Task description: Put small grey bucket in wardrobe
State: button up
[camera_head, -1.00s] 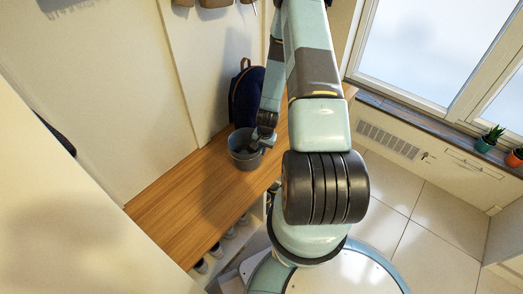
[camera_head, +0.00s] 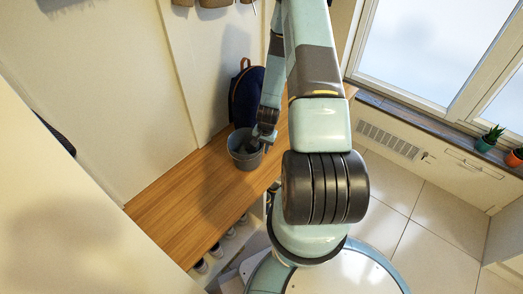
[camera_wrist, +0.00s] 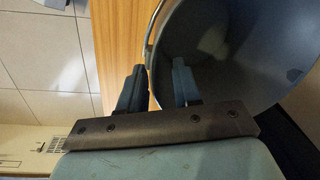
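The small grey bucket (camera_head: 245,148) stands upright on the wooden bench top, and its open mouth fills the upper right of the wrist view (camera_wrist: 225,50). My gripper (camera_head: 262,142) is at the bucket's right rim, pointing down. In the wrist view my gripper's two fingers (camera_wrist: 160,68) stand apart, one outside the bucket and one inside, with the rim and a thin metal handle between them. A gap shows between the fingers, so they do not appear closed on the wall. No wardrobe can be clearly made out; a large pale panel (camera_head: 60,210) fills the left foreground.
The wooden bench (camera_head: 175,205) is clear in front of the bucket. A dark blue backpack (camera_head: 246,95) stands just behind it. Shoes (camera_head: 230,233) sit in cubbies below. Potted plants (camera_head: 490,138) stand on the right window sill. Tiled floor (camera_head: 435,235) is open at right.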

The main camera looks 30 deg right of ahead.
jog(key=s+a+r+n+t, duration=0.1)
jog(key=a+r+n, duration=0.2)
jog(key=r, duration=1.8)
jog(key=s+a+r+n+t, duration=0.15)
jog(key=a+r, duration=0.25)
jog(key=r, duration=1.6)
jog(key=s+a+r+n+t, duration=0.1)
jog(key=s+a+r+n, duration=0.1)
jog(key=s+r, duration=0.7)
jog(key=s+a+r+n+t+h, duration=0.1)
jog(key=s+a+r+n, duration=0.2)
jog(key=s+r, duration=0.7)
jog(key=shift+s+a, duration=0.3)
jog(key=shift+s, duration=0.25)
jog(key=shift+s, duration=0.15)
